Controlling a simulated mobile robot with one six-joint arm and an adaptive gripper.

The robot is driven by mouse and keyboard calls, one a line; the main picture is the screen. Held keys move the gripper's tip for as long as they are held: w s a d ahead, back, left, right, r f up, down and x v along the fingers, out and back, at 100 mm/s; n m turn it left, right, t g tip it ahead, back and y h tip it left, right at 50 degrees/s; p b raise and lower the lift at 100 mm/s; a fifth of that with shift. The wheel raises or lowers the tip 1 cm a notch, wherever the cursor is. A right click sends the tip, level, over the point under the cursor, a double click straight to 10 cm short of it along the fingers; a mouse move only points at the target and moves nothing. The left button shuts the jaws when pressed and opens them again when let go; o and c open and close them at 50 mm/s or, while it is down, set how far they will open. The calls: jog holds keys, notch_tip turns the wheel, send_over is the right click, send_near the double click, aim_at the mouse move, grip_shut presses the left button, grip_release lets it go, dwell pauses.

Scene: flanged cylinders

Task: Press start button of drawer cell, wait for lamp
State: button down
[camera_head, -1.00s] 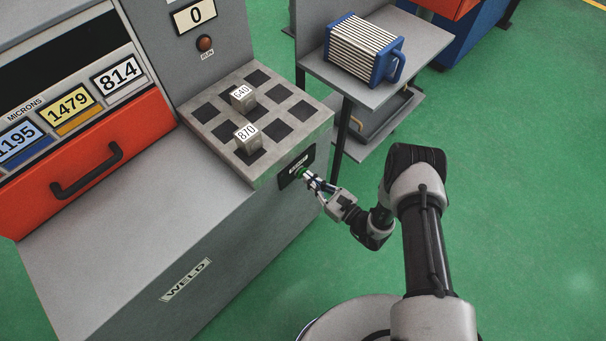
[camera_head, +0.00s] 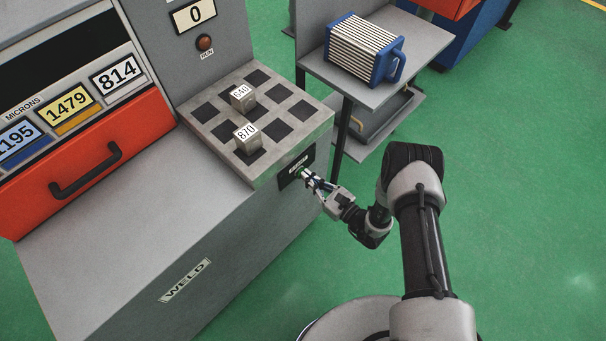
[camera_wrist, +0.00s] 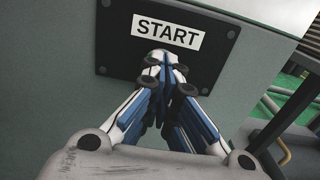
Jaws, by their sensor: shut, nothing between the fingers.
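The black start panel (camera_head: 290,171) sits on the side of the grey cell body, below the block tray. In the wrist view its white START label (camera_wrist: 167,32) shows above my fingertips. My gripper (camera_head: 306,175) is shut and empty, its tips (camera_wrist: 163,58) at the panel just below the label. The button itself is hidden behind the fingertips, so I cannot tell whether it is pressed in. The run lamp (camera_head: 205,43) is a dull reddish brown and looks unlit. The display (camera_head: 195,15) above it reads 0. The red drawer (camera_head: 88,160) with its black handle looks shut.
Two labelled blocks, 640 (camera_head: 242,98) and 870 (camera_head: 247,139), stand on the tray (camera_head: 224,167) with dark square pockets. A grey side table (camera_head: 367,94) holds a blue crate (camera_head: 361,50) at the back right. Green floor lies open to the right.

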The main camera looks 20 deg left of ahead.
jog(key=shift+w+a, duration=0.1)
jog(key=shift+a, duration=0.15)
jog(key=shift+d, duration=0.15)
jog(key=shift+v, duration=2.75)
